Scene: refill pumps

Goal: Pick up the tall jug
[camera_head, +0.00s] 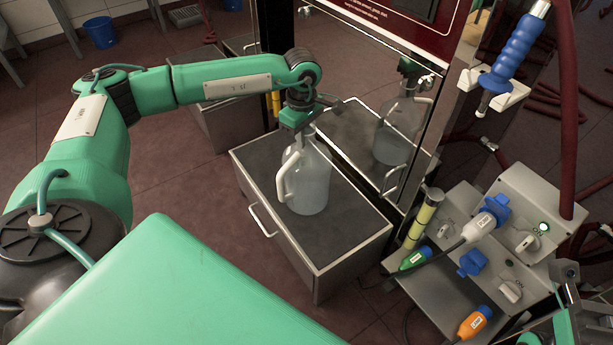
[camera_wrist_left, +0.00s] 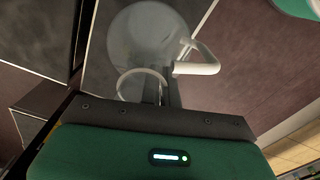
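The tall jug (camera_head: 308,183) is pale and translucent with a white side handle (camera_head: 287,173). It stands upright on the dark top of a low metal cabinet (camera_head: 350,232). My left gripper (camera_head: 303,128) points down at the jug's top from above. In the left wrist view the jug's round body (camera_wrist_left: 140,38), its handle (camera_wrist_left: 200,62) and a white ring (camera_wrist_left: 140,84) at its mouth lie in front of the fingers (camera_wrist_left: 168,92). The fingers look close together near the mouth and handle; whether they grip anything is unclear. Only green and dark parts of my right arm show at the lower right.
A shiny upright panel (camera_head: 365,135) behind the cabinet reflects the jug and my gripper. To the right, a grey unit (camera_head: 525,205) carries blue, green and orange connectors. A blue nozzle (camera_head: 515,55) hangs above it. The cabinet top around the jug is clear.

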